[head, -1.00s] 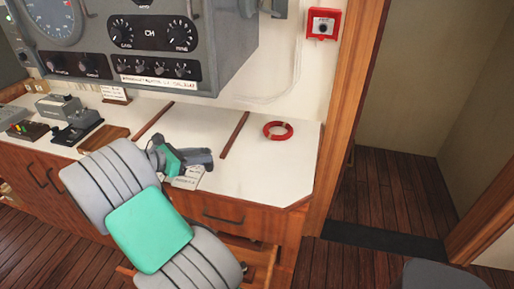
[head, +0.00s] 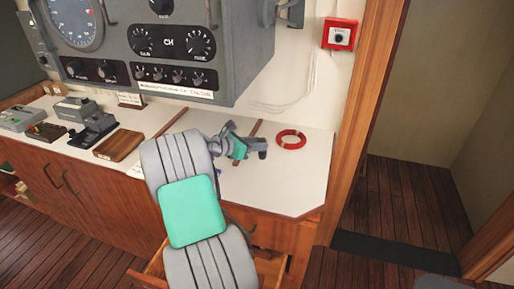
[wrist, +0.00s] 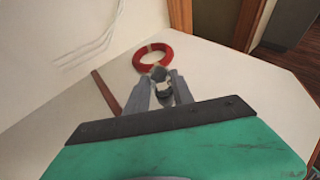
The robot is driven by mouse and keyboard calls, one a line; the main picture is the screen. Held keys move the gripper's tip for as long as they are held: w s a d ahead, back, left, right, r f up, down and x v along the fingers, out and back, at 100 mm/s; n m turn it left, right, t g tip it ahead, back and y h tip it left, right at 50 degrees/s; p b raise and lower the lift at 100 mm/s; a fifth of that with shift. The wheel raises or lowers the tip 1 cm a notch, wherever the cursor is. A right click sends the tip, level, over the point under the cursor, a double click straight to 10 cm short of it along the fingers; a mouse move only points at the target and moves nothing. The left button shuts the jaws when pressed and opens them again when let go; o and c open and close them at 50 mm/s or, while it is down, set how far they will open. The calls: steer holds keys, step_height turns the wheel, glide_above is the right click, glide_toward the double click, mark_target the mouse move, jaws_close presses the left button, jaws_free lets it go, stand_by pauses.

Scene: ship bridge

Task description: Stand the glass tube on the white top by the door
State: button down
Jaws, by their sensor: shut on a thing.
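The white top (head: 285,185) runs along the wall and ends at the doorway (head: 400,150). My gripper (head: 258,148) is over its right part, just left of a red ring. In the wrist view my gripper (wrist: 162,97) is shut on a small, pale, partly clear thing, which I take for the glass tube (wrist: 162,88). The fingers hide much of it, and its full length does not show. I cannot tell whether its lower end touches the white top. In the head view I cannot make the tube out.
The red ring (head: 291,139) lies on the white top, close beyond my gripper. A wooden strip (wrist: 106,91) crosses the top to the left. A grey instrument cabinet (head: 165,50) overhangs the back. The top's right front corner is clear.

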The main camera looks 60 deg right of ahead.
steer(key=shift+w+f, duration=0.1)
steer(key=shift+f, duration=0.8)
steer(key=shift+f, duration=0.15)
steer(key=c, duration=1.1)
jaws_free()
